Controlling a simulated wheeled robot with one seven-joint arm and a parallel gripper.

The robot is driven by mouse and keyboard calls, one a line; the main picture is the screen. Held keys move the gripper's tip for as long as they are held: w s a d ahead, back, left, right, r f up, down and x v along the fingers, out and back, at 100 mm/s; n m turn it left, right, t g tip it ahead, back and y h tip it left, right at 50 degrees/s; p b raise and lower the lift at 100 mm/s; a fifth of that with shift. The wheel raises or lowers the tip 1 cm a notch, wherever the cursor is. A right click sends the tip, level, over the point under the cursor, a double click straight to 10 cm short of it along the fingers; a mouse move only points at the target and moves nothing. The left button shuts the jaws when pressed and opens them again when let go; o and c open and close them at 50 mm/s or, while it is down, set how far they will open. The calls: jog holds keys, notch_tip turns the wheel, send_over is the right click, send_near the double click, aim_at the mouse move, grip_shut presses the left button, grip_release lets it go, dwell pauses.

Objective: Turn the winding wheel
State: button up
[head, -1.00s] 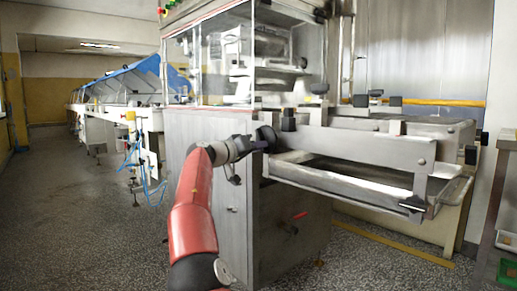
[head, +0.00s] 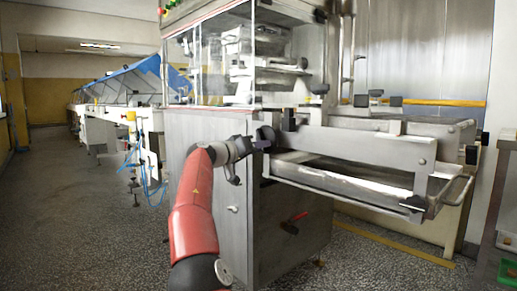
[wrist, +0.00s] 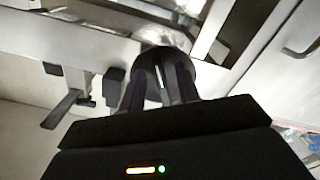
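The winding wheel (head: 265,133) is a small black round wheel on the front of the grey steel machine, at the left end of the frame bar. In the wrist view the black wheel (wrist: 163,60) is at upper middle, right at my fingertips. My gripper (head: 261,144) is at the wheel in the head view. In the wrist view my gripper (wrist: 163,72) has its two dark fingers apart, with a light gap between them, overlapping the wheel. The fingers hide part of its lower side. I cannot tell whether they touch it.
A steel frame bar (head: 350,146) runs right from the wheel, with a tray (head: 335,180) beneath it. A red-handled lever (head: 297,221) sits lower on the cabinet (head: 215,180). Black knobs stand along the frame. The floor (head: 90,235) on the left is open.

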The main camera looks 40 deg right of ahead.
jog(key=a+b, duration=0.1)
jog(key=a, duration=0.6)
jog(key=shift+s+a+b, duration=0.35)
jog(key=shift+a, duration=0.05)
jog(key=shift+d, duration=0.1)
